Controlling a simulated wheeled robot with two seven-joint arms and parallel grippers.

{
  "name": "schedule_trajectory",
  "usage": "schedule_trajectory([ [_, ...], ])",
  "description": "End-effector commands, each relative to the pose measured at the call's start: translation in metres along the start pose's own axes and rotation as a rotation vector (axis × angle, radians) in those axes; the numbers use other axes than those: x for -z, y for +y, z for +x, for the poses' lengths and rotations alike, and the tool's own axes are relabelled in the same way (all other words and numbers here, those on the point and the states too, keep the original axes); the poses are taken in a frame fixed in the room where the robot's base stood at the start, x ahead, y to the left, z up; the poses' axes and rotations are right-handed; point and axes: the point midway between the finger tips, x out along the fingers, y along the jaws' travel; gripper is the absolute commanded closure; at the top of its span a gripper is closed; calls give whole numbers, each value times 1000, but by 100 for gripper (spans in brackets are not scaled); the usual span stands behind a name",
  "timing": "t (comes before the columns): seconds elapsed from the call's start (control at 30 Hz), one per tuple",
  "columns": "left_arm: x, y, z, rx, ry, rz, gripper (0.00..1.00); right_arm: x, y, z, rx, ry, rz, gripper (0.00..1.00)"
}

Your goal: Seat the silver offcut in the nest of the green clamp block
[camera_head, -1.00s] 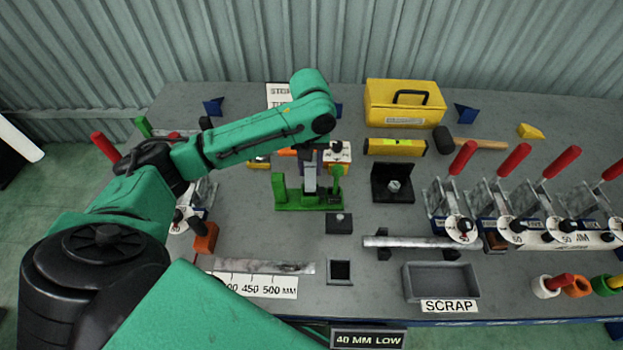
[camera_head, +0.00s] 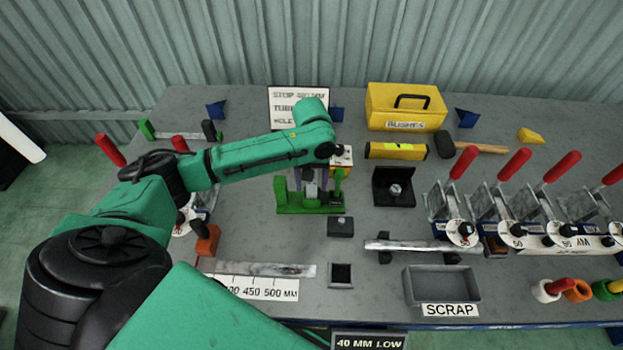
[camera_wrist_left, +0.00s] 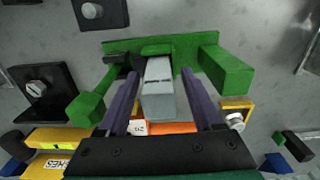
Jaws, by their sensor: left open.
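The silver offcut (camera_head: 310,187) stands at the middle of the green clamp block (camera_head: 326,210), between its green uprights. In the left wrist view the offcut (camera_wrist_left: 160,98) points up toward the camera, with the green block (camera_wrist_left: 120,47) around its lower end. I cannot tell whether its lower end is fully down in the nest. My left gripper (camera_head: 310,180) is over the block. In the left wrist view its purple fingers (camera_wrist_left: 163,92) are open, one on each side of the offcut, with visible gaps. My right gripper is not in view.
A black block with a bolt (camera_head: 394,187) stands right of the clamp block, and a small dark block (camera_head: 340,227) stands in front. A yellow toolbox (camera_head: 384,124) and yellow level (camera_head: 396,152) are behind. A scrap tray (camera_head: 408,288) and red-handled clamps (camera_head: 463,163) are at right.

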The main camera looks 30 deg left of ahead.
Motion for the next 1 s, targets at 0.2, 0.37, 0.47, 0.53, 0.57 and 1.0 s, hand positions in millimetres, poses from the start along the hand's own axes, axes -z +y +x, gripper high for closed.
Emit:
schedule_trajectory([
  [0.2,1,1,-34,-4,4,1,33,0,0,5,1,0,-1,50],
  [0.37,1,1,-79,-4,5,1,33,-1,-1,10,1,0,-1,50],
  [0.47,1,1,-102,-5,3,1,33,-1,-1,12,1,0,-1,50],
  [0.53,1,1,-113,-3,2,-1,33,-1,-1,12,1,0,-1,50],
  [0.57,1,1,-116,-2,1,-1,33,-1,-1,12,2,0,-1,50],
  [1.0,0,0,-122,-1,-1,-1,33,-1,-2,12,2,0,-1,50],
])
